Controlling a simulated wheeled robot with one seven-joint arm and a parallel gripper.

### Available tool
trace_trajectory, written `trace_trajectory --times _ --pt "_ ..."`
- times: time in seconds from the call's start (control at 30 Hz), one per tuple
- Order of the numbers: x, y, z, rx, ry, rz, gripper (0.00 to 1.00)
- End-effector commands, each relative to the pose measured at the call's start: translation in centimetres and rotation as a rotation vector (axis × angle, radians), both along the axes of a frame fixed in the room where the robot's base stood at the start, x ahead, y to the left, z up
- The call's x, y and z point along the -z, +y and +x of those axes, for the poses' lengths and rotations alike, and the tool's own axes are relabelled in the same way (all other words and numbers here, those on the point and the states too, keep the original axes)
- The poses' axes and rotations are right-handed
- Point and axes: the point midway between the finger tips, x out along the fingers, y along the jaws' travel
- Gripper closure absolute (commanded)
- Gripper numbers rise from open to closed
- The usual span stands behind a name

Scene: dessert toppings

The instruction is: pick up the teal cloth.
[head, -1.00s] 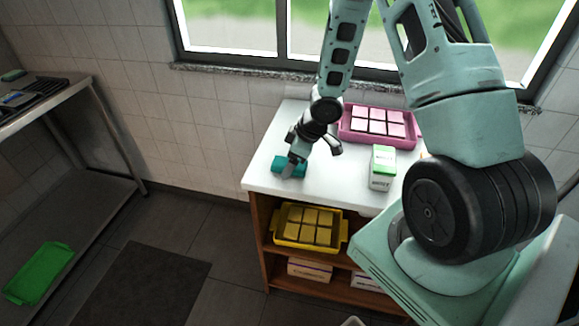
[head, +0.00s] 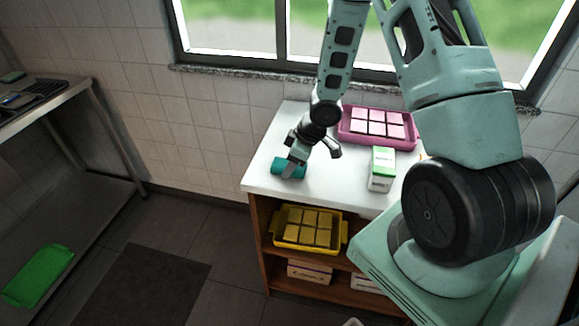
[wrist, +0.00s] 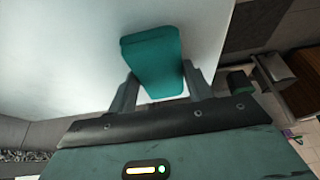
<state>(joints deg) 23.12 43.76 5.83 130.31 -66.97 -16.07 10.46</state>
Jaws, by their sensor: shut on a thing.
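The teal cloth (head: 281,166) is a small folded or rolled bundle near the left front part of the white counter. My gripper (head: 292,169) is over it, with a finger in front of the cloth in the head view. In the wrist view the cloth (wrist: 154,62) sits between the two fingers of my gripper (wrist: 159,92), which is shut on it. Its far end reaches out past the fingertips. I cannot tell whether the cloth is clear of the counter or still touches it.
A pink tray (head: 345,138) with several compartments stands at the back of the counter (head: 330,190). A white and green carton (head: 381,170) stands to the right of my gripper. A yellow tray (head: 276,239) and boxes (head: 309,271) are on the shelves below. A green tray (head: 38,276) is at far left.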

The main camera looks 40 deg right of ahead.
Motion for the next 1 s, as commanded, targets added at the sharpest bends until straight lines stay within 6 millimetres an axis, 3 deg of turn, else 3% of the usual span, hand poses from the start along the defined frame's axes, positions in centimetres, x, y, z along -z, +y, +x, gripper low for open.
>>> trace_trajectory --times 0.17,0.4,0.6,0.8,1.0 --pt "-0.7 0.0 0.0 -0.001 -0.001 -0.001 0.72" --pt "-5.8 -0.1 0.0 0.002 -0.002 0.0 0.72" --pt "-9.0 0.0 0.0 0.001 -0.001 0.0 0.72" --pt "-10.4 0.0 0.0 0.0 -0.001 0.001 0.72" --pt "-10.6 0.0 0.0 0.0 0.0 0.0 0.72"
